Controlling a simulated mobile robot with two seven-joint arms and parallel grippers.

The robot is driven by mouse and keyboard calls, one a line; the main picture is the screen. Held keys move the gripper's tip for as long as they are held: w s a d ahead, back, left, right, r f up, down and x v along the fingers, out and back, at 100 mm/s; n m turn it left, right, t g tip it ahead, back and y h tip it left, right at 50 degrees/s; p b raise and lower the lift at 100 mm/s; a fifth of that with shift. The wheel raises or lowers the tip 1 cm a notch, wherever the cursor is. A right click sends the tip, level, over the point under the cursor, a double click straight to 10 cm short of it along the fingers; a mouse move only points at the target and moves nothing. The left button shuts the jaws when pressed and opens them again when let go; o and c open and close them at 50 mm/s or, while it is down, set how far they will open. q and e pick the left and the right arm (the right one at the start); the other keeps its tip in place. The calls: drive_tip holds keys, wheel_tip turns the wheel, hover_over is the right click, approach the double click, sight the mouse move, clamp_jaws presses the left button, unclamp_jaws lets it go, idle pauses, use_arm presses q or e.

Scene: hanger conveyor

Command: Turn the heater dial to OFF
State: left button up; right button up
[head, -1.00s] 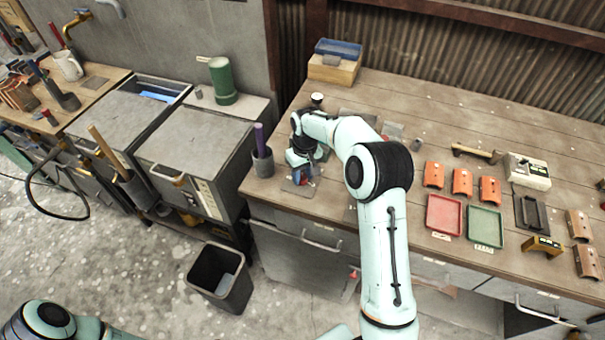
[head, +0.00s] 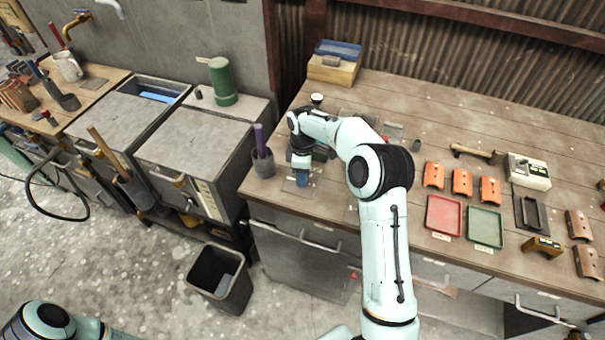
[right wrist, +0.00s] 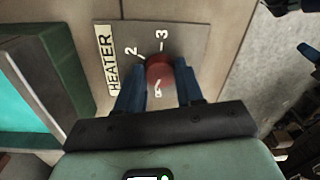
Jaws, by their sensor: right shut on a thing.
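The heater dial (right wrist: 158,70) is a round red knob on a grey plate (right wrist: 190,42) labelled HEATER in the right wrist view. Marks 2 and 3 show on the plate, and another mark lies partly hidden by the dial and fingers. My right gripper (right wrist: 160,82) is shut on the dial, one blue finger on each side. In the head view, my right gripper (head: 302,180) points down at the plate (head: 299,189) near the bench's front left, and hides the dial. The dial's pointer setting cannot be made out. My left gripper is out of view.
A dark cup with a purple-handled tool (head: 262,160) stands just left of the gripper. A wooden box with a blue tray (head: 335,62) is behind. Red (head: 444,215) and green (head: 485,226) trays lie to the right. A black bin (head: 220,276) stands on the floor.

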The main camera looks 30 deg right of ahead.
drive_tip(key=shift+n, duration=2)
drive_tip(key=o, duration=1)
drive_tip(key=shift+o, duration=0.2)
drive_tip(key=shift+r, duration=0.1)
wheel_tip(320, 180, up, 13)
drive_tip(key=shift+w, duration=0.35)
